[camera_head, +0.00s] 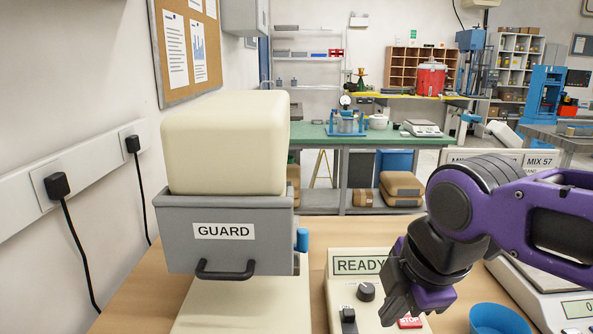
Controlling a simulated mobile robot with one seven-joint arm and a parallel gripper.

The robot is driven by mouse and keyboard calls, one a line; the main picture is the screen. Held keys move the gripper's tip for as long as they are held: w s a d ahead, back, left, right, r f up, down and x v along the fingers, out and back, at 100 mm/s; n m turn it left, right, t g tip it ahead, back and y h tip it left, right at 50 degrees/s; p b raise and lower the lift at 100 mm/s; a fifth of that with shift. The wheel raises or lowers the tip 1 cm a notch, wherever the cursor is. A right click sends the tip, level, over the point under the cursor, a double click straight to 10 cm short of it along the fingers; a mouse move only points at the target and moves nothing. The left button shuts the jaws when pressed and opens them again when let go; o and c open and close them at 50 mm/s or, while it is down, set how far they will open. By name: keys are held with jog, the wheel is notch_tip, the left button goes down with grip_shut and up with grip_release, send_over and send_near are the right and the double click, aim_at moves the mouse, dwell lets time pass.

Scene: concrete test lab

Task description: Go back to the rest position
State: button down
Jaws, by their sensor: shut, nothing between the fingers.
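My gripper (400,303) is at the end of my purple and black arm, at the right of the head view. It hangs over the front of a cream control box with a READY sign (359,265). Its fingers are together and nothing shows between them. The fingers hide part of the box; a black knob (366,291), a black switch (348,320) and part of a red button (410,322) still show. I cannot tell whether the fingertips touch the box.
A cream machine (225,145) with a grey GUARD drawer front (223,233) stands left. A blue cup (498,320) and a white scale (550,305) are at the right, close to my arm. A MIX 57 sign (541,161) stands behind. A green bench (300,134) is farther back.

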jog(key=s+m, duration=0.1)
jog(key=m, duration=0.5)
jog(key=s+r+m+t+p, duration=0.1)
jog(key=m, duration=0.6)
jog(key=s+d+m+h, duration=0.1)
jog(key=m, duration=0.5)
jog(key=shift+s+r+t+p, duration=0.25)
jog(key=shift+t+p, duration=0.05)
